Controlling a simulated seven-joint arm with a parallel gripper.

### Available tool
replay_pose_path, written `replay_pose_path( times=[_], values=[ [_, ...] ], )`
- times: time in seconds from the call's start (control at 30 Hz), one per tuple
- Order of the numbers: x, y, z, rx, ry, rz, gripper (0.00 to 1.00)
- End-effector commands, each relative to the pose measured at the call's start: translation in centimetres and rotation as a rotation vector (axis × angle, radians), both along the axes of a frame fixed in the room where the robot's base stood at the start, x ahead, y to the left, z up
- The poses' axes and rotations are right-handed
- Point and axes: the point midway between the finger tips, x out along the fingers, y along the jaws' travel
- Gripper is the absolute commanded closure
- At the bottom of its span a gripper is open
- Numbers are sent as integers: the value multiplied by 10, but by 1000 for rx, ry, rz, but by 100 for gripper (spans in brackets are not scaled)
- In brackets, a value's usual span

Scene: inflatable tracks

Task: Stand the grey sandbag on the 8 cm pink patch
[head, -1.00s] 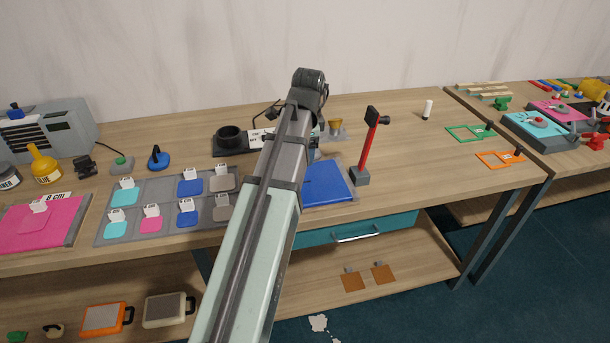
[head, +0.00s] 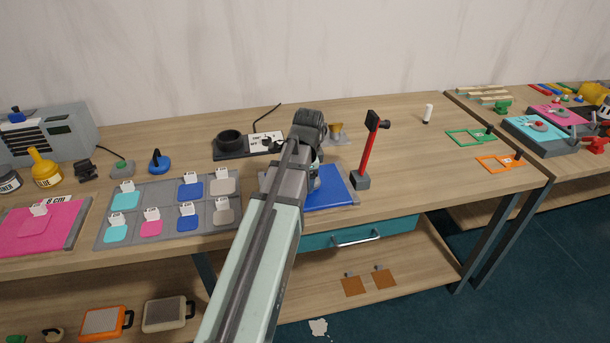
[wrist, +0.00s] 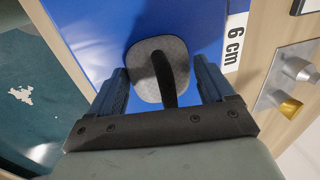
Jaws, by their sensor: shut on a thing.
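The grey sandbag (wrist: 174,54), a rounded grey pad with a dark handle, shows in the wrist view between the fingers of my gripper (wrist: 160,78). The gripper is shut on it, over a blue sheet (wrist: 95,25) marked 6 cm. I cannot tell whether the sandbag touches the sheet. In the head view my arm hides most of the gripper and the sandbag, above the blue sheet (head: 335,190). At the far left a pink sheet (head: 68,230) marked 8 cm carries a pink patch (head: 33,228) with a white tag.
A grey tray (head: 170,205) with tagged cyan, blue, pink and grey patches lies between the pink sheet and my arm. A red-handled upright tool (head: 368,150) stands right of the blue sheet. A black holder (head: 232,145) sits behind. Bottles (head: 45,170) stand behind the pink sheet.

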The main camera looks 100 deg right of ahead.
Motion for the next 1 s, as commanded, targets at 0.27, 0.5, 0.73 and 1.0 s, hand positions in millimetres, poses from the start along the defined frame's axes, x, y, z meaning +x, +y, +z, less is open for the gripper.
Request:
replay_pose_path(
  times=[0.27,0.5,0.73,1.0],
  values=[
    [0,0,-1,-1,0,0,74],
    [0,0,-1,-1,0,0,0],
    [0,0,0,-1,0,0,0],
    [0,3,21,-2,1,0,0]
  ],
)
